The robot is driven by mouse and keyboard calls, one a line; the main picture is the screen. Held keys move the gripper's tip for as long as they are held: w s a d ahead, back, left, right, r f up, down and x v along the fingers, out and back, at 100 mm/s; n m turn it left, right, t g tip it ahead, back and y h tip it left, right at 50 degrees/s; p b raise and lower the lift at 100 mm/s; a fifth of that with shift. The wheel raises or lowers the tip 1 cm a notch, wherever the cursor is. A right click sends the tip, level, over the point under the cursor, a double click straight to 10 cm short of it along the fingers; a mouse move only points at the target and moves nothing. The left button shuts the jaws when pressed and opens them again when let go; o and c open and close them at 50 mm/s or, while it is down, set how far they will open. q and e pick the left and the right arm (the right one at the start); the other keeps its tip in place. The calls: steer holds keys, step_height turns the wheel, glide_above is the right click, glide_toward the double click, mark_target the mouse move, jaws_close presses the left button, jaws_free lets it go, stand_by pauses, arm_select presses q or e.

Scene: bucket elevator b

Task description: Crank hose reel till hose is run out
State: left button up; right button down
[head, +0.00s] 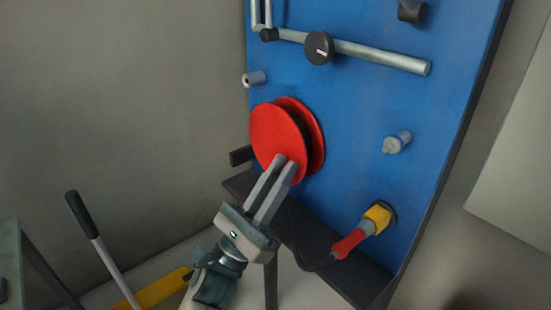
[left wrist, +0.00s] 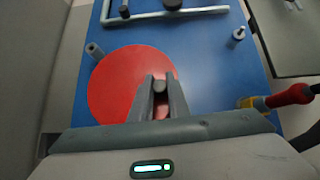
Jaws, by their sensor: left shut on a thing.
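The red hose reel (head: 275,135) is mounted on the blue panel (head: 365,90), with two red discs and a dark gap between them. Its red face also shows in the left wrist view (left wrist: 115,85). My left gripper (head: 287,170) reaches up to the lower part of the front disc. It is shut on a small grey crank handle (left wrist: 159,86), seen between the fingertips in the left wrist view. The fingers hide most of the handle. A red and yellow nozzle fitting (head: 362,232) sits at the panel's lower right. My right gripper is not in view.
A metal pipe (head: 380,57) with a black knob (head: 318,48) crosses the panel above the reel. Grey pegs (head: 397,142) stick out beside it. A dark ledge (head: 325,255) runs below. A black-handled lever (head: 82,215) stands at left.

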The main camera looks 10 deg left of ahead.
arm_select(q)
steer(key=shift+s+d+r+p, duration=0.1)
steer(key=shift+d+r+p, duration=0.1)
steer(key=shift+r+p, duration=1)
step_height(320, 180, up, 2)
steer(key=shift+a+r+p, duration=0.1)
steer(key=shift+a+p, duration=0.05)
steer(key=shift+p, duration=0.65)
steer(key=shift+w+a, duration=0.1)
steer(key=shift+w, duration=0.1)
